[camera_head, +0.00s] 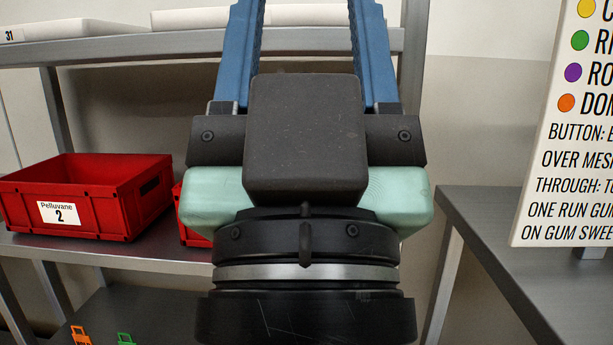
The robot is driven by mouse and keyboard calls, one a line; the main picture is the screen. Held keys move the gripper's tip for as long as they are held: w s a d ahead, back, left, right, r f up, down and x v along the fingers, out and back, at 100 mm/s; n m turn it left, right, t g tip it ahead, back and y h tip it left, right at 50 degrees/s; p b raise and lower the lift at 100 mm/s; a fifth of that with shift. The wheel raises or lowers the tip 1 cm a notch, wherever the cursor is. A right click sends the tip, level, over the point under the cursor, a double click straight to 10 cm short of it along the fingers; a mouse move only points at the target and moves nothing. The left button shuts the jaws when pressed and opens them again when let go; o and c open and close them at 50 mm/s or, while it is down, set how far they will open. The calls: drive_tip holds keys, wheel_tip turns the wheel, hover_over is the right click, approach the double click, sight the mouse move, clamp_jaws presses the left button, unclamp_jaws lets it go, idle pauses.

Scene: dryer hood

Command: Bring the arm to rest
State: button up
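My gripper (308,40) fills the middle of the view, seen from behind its black wrist and mint-green body. Its two blue fingers stand wide apart and point up and away. Their tips are cut off by the top edge. Nothing shows between the visible parts of the fingers except the shelf behind. The gripper hides part of the rack and a red bin behind it.
A red bin (82,192) labelled "Pelluvane 2" stands on a metal shelf (100,250) at left. White slabs (75,25) lie on the upper shelf. Small orange (81,335) and green (126,339) items show at bottom left. A grey table (520,225) and a text sign (575,190) are at right.

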wheel_tip(320, 180, up, 33)
drive_tip(key=p, duration=3)
drive_tip(key=shift+w+f, duration=0.1)
drive_tip(key=shift+f, duration=0.05)
drive_tip(key=shift+c, duration=0.6)
drive_tip(key=shift+f, duration=0.1)
